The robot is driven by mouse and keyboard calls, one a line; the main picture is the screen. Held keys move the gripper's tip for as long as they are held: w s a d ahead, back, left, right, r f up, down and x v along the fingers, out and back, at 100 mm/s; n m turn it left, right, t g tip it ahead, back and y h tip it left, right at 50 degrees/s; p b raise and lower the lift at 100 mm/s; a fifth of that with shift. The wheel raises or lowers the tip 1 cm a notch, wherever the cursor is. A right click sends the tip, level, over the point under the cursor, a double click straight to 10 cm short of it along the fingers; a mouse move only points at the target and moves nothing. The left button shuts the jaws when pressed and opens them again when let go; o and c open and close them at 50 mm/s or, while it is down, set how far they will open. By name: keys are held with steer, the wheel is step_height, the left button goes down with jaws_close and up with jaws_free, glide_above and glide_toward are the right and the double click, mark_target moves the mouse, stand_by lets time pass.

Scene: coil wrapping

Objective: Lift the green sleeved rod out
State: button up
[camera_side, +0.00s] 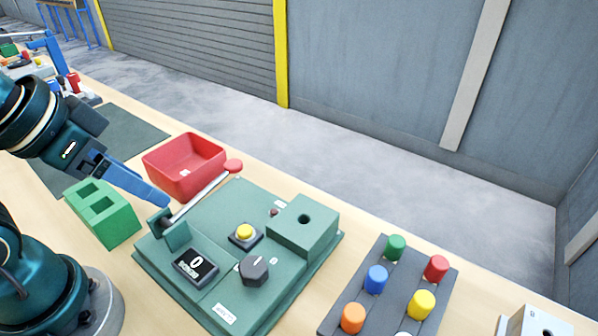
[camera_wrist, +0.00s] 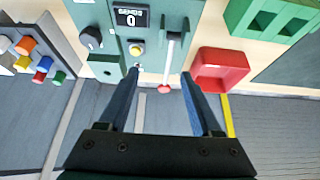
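The green sleeved rod (camera_side: 396,248) stands in the dark rack (camera_side: 352,292) at the right of the side view, with only its green top showing. Beside it are red, blue, yellow, orange and white caps. In the wrist view the green one (camera_wrist: 59,77) is at the rack's lower right corner. My gripper (camera_side: 163,202) is far to the left, near the red-ended white rod (camera_side: 200,194) on the green machine. In the wrist view its two blue fingers (camera_wrist: 158,74) are spread apart with nothing held between them.
The green machine plate (camera_side: 222,205) carries a display reading 0, a yellow button (camera_side: 243,232), a black knob (camera_side: 254,270) and a green block with a hole (camera_side: 305,238). A red bin (camera_side: 186,177) and a green two-hole block (camera_side: 113,226) stand left. A pale box (camera_side: 530,322) is at lower right.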

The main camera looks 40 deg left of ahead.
steer(key=w+d+r+t, duration=0.1)
steer(key=w+d+r, duration=0.1)
steer(key=w+r, duration=0.5)
steer(key=m+g+h, duration=0.3)
steer(key=m, duration=0.4)
glide_above(395, 241)
steer(key=s+a, duration=0.1)
steer(key=s, duration=0.1)
steer(key=f, duration=1)
steer(key=shift+a+f, duration=0.2)
steer(key=shift+x, duration=2.35)
steer(key=shift+a, duration=0.1)
jaws_close()
